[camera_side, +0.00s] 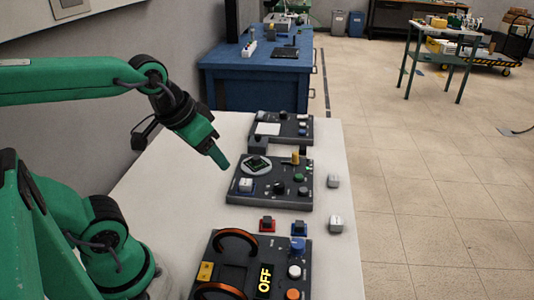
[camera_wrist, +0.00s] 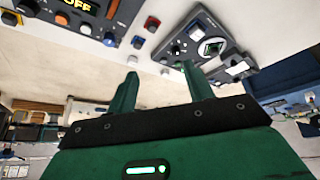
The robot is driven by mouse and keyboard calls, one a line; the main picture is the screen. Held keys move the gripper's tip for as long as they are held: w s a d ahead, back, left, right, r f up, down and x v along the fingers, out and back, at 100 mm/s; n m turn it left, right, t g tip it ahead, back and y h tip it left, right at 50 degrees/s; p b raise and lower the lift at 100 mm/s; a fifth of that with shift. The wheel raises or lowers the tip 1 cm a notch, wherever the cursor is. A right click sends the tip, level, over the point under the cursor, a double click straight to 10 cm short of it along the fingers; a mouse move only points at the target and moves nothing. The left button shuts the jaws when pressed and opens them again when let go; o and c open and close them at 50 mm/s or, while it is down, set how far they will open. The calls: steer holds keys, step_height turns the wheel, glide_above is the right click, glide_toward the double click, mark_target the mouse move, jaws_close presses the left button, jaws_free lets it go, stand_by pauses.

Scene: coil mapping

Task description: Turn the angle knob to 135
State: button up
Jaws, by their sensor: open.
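The middle control panel (camera_side: 270,192) is dark grey and lies flat on the white table. At its far left is a round white dial with a dark knob (camera_side: 256,163) on it, which looks like the angle knob. Its angle marks are too small to read. In the wrist view the round dial (camera_wrist: 212,47) shows at upper right, beyond the right finger. My gripper (camera_side: 222,162) is above the table, just left of the dial and apart from it. In the wrist view my gripper (camera_wrist: 158,72) has its two green fingers spread, with nothing between them.
A near panel (camera_side: 264,240) has orange handles and an "OFF" display. A far panel (camera_side: 296,129) stands behind the middle one. A yellow post (camera_side: 295,158) and a black knob (camera_side: 280,188) share the middle panel.

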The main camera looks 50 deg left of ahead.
steer(key=w+n+g, duration=0.2)
steer(key=w+n, duration=0.2)
steer(key=w, duration=0.2)
steer(key=n+g, duration=0.3)
steer(key=n, duration=0.7)
glide_toward(280, 184)
steer(key=shift+s+f, duration=0.15)
steer(key=shift+f, duration=0.05)
steer(key=shift+w+f, duration=0.25)
steer(key=shift+f, duration=0.1)
steer(key=shift+f, duration=0.1)
steer(key=shift+f, duration=3.75)
